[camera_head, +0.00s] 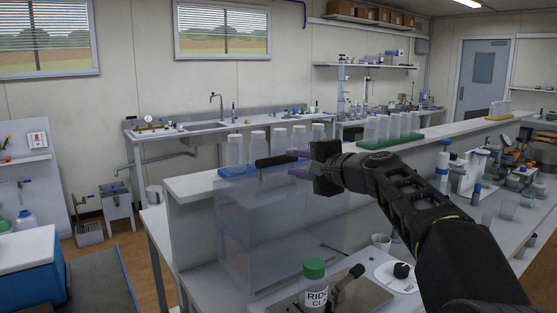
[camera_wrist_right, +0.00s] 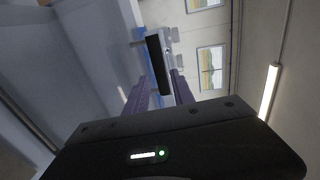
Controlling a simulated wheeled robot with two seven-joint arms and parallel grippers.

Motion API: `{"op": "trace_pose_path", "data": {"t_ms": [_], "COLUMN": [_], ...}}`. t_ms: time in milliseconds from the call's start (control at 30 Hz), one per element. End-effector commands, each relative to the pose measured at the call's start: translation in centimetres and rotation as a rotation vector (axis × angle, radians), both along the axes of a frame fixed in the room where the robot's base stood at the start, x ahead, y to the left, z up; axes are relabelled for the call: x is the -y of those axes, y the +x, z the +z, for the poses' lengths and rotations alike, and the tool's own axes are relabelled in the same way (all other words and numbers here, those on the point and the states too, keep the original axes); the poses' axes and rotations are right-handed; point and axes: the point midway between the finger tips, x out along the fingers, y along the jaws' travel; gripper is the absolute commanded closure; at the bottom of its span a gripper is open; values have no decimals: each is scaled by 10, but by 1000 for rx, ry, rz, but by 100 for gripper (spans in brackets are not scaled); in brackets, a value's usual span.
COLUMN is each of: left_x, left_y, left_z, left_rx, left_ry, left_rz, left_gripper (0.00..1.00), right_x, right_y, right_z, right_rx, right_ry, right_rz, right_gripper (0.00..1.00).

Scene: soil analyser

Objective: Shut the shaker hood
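The shaker hood (camera_head: 265,225) is a translucent panel standing raised behind the shaker plate (camera_head: 362,291), with a black handle (camera_head: 277,161) at its top edge. My right gripper (camera_head: 298,163) is at the handle, coming from the right. In the right wrist view the handle (camera_wrist_right: 158,65) lies between and ahead of the two purple-grey fingers (camera_wrist_right: 158,88), which stand apart with a visible gap. A green-capped bottle (camera_head: 314,284) labelled as clay stands on the shaker, near a black clamp (camera_head: 346,286). The shaker's black knob (camera_head: 402,270) is on its white base. My left gripper is out of view.
Several white-capped bottles (camera_head: 236,150) stand on the raised shelf (camera_head: 195,184) behind the hood. A green rack (camera_head: 392,141) of bottles stands behind my right arm.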

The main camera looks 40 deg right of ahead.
Motion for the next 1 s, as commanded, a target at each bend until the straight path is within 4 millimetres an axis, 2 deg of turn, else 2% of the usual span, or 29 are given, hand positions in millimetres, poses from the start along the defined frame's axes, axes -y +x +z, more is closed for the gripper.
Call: {"op": "trace_pose_path", "data": {"t_ms": [233, 500, 633, 767, 1000], "left_x": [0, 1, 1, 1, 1], "left_y": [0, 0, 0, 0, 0], "left_z": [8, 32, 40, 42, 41], "left_rx": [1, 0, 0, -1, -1], "left_ry": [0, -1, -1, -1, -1], "left_rz": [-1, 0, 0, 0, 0], "left_gripper": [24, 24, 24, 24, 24], "right_x": [1, 1, 2, 2, 2], "right_y": [14, 56, 70, 77, 77], "right_z": [-2, -6, -9, -12, -13], "right_rx": [-3, -1, -2, -1, -1], "right_ry": [3, 6, 4, 2, 0], "right_rz": [1, 2, 1, 1, 0], "right_gripper": [70, 70, 70, 70, 70]}}
